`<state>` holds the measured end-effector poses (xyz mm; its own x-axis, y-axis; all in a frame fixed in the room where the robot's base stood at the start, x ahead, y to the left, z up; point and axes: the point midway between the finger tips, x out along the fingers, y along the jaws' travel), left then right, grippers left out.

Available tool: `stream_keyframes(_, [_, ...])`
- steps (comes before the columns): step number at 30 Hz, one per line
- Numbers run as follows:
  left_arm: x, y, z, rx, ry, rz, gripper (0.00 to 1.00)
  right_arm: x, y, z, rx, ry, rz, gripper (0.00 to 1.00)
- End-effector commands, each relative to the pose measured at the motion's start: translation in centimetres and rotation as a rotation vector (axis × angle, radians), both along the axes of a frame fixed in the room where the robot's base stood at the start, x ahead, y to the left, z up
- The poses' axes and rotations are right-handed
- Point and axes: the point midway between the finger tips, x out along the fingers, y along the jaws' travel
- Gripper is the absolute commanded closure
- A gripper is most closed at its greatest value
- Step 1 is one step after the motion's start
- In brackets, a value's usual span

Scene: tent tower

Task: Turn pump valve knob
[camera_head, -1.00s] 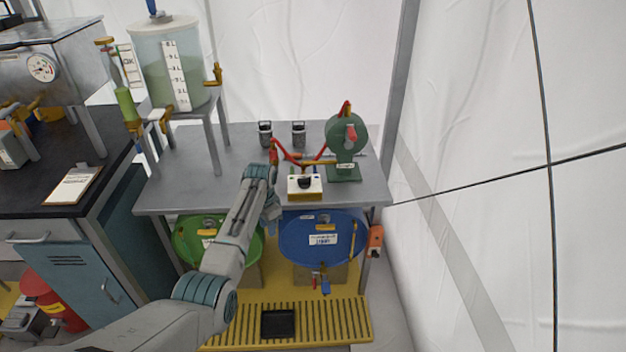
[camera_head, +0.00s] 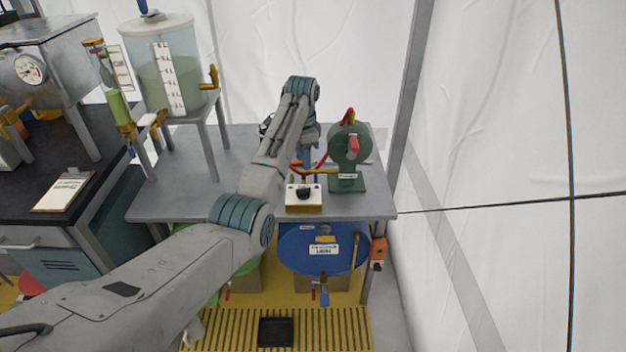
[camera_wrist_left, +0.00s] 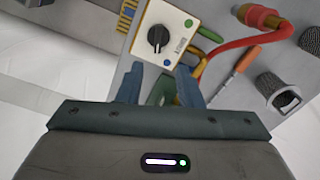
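A white-and-yellow control box (camera_head: 304,207) stands near the front edge of the grey table, with a black knob (camera_head: 303,193) on top. In the left wrist view the black knob (camera_wrist_left: 157,37) has a light pointer mark, with green and blue dots around it. My left gripper (camera_wrist_left: 160,70) is open, its two blue fingers apart and empty, pointing toward the box. The knob lies just beyond the fingertips, not between them. In the head view my left gripper (camera_head: 304,165) is above the table behind the box, partly hidden by my wrist. My right gripper is not in view.
A green pump (camera_head: 349,143) with red handles stands right of the box. A red hose (camera_wrist_left: 245,42) and a dark mesh cup (camera_wrist_left: 275,88) are near the gripper. A liquid tank (camera_head: 172,70) stands left. A blue drum (camera_head: 290,250) is under the table (camera_head: 175,200).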

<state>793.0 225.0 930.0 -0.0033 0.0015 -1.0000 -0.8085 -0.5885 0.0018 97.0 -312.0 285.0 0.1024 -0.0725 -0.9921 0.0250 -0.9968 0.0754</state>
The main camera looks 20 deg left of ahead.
Motion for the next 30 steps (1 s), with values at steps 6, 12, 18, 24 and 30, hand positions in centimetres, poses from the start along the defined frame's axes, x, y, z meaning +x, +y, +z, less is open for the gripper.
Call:
stream_keyframes(6, [-0.2,0.0,-3.0,0.0,0.006,-0.001,0.67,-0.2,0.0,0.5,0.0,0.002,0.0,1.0])
stream_keyframes(12, [-0.2,0.0,-6.9,0.0,0.006,0.0,0.67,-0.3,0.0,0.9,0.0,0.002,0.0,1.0])
stream_keyframes(18, [-0.1,0.0,-9.7,0.0,0.004,0.0,0.67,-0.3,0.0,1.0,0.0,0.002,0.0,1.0])
stream_keyframes(24, [-0.1,0.0,-10.6,0.0,0.002,0.0,0.67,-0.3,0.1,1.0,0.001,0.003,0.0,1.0])
stream_keyframes(30, [-0.1,0.0,-10.6,0.0,0.001,0.0,0.67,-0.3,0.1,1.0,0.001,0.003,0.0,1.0])
